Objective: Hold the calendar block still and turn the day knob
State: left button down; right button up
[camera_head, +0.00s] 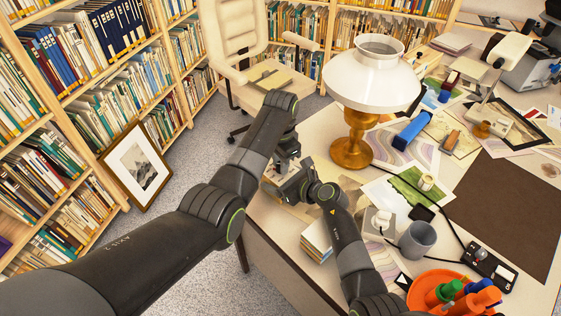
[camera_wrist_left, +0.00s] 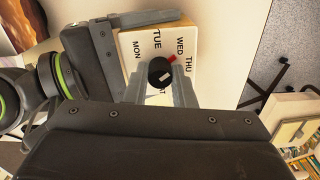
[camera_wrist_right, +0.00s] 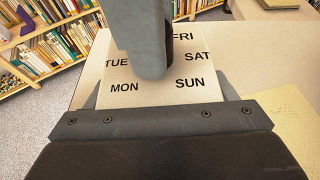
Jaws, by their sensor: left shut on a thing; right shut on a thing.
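The calendar block (camera_wrist_right: 122,91) is a pale block with black day names around a dial. Its black day knob (camera_wrist_left: 159,70) has a red pointer toward WED in the left wrist view. My left gripper (camera_wrist_left: 168,84) is shut on the knob from the front. My right gripper (camera_wrist_right: 160,98) is shut on the block, one finger at each side. In the head view the left gripper (camera_head: 287,160) and right gripper (camera_head: 298,186) meet at the desk's left edge and hide most of the block. In the right wrist view a left finger covers most of the knob.
A white-shaded lamp (camera_head: 352,150) stands just right of the grippers. A cream chair (camera_head: 237,35) and bookshelves stand beyond.

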pick_arm(q)
jog(key=m, duration=0.6)
jog(key=shift+m, duration=0.4)
jog(key=shift+a, duration=0.1)
dwell(0.3)
jog(key=c, duration=1.2)
grip_release()
jog(key=shift+r, duration=0.15)
notch_tip(320, 180, up, 12)
pick_arm(e)
jog(key=o, duration=1.3)
jog(key=shift+c, duration=0.2)
